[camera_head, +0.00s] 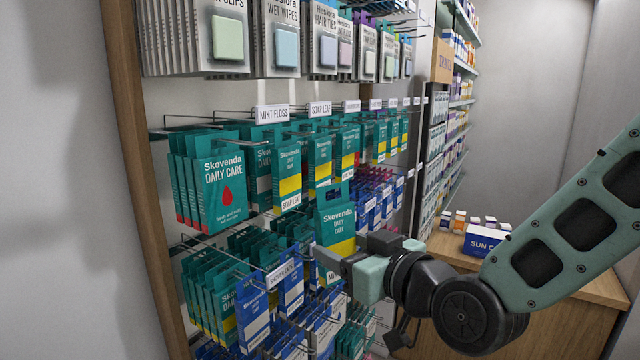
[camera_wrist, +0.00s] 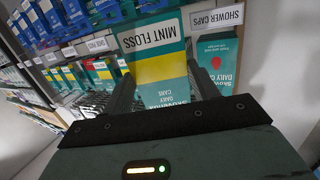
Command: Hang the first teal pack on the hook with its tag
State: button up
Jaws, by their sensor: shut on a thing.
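My gripper (camera_head: 345,258) is shut on a teal pack with a yellow band (camera_head: 336,222), in front of the rack in the head view. The pack is roughly upright, slightly tilted, and clear of any hook that I can make out. In the wrist view the same pack (camera_wrist: 160,70) is between the fingers, its lettering upside down and "MINT FLOSS" on its end. A hook tag reading "MINT FLOSS" (camera_head: 272,114) is on the upper teal row, up and left of my gripper. The hook behind that tag is partly hidden by packs.
Teal packs with a red drop (camera_head: 222,188) hang at the left. More teal-and-yellow packs (camera_head: 288,170) fill the row rightward. Blue packs (camera_head: 290,285) hang below, close to my gripper. Grey packs (camera_head: 228,40) hang above. A wooden counter (camera_head: 550,270) stands at the right.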

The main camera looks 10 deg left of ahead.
jog(key=s+a+r, duration=0.1)
jog(key=r, duration=0.1)
jog(key=s+a+r+n+y+p, duration=0.1)
jog(key=s+r, duration=0.1)
jog(key=r, duration=0.1)
jog(key=s+a+r+y, duration=0.1)
jog(key=s+r, duration=0.1)
jog(key=r, duration=0.1)
jog(key=shift+a+r+g+p, duration=0.15)
jog(key=shift+g+p, duration=0.15)
jog(key=shift+g, duration=0.1)
jog(key=w+a+f+b, duration=0.1)
jog(key=w+a, duration=0.3)
jog(key=a, duration=0.7)
jog(key=shift+w+a, duration=0.35)
jog(key=shift+w, duration=0.05)
dwell(0.4)
dwell(0.5)
jog(key=o, duration=1.1)
jog(key=shift+c, duration=0.2)
jog(key=shift+f, duration=0.1)
